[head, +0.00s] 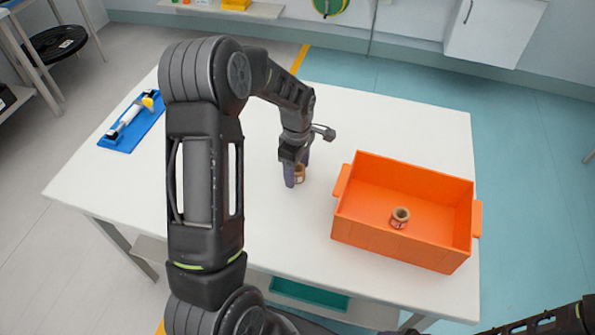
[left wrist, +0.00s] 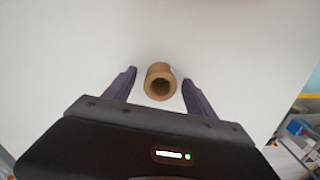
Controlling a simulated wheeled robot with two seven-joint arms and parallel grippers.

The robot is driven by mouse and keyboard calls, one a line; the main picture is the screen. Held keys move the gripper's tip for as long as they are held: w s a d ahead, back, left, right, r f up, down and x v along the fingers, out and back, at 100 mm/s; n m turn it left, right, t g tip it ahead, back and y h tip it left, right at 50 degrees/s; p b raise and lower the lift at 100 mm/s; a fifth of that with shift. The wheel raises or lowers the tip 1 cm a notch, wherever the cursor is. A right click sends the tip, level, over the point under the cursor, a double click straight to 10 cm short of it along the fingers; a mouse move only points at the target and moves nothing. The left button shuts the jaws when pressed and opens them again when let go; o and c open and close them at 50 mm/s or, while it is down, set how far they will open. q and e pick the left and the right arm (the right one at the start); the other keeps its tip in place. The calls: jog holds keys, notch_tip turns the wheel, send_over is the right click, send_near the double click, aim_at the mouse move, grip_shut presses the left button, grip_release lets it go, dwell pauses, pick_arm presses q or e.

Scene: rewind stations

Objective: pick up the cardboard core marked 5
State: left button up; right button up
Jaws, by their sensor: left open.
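A brown cardboard core (head: 300,174) stands on the white table, left of the orange crate. My left gripper (head: 297,176) is down at it, its fingers open on either side. In the left wrist view the core (left wrist: 160,82) stands between the two dark fingertips of the gripper (left wrist: 157,84), with a gap on each side. Its number cannot be read. A second cardboard core (head: 399,218) with a reddish label stands inside the orange crate; its number is too small to read. My right gripper is not in view; only part of what looks like my right arm shows at the lower right.
The orange crate (head: 352,215) stands at the right of the white table (head: 262,225). A blue tray (head: 119,143) with a white roller and a yellow knob lies at the far left. The table between tray and crate is otherwise clear. A teal bin (head: 308,295) sits below the table.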

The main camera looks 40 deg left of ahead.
pick_arm(q)
jog(key=shift+c, duration=0.2)
dwell(0.3)
grip_shut()
dwell(0.5)
notch_tip(320, 180, up, 10)
jog(key=b, duration=0.1)
dwell(0.5)
dwell(0.5)
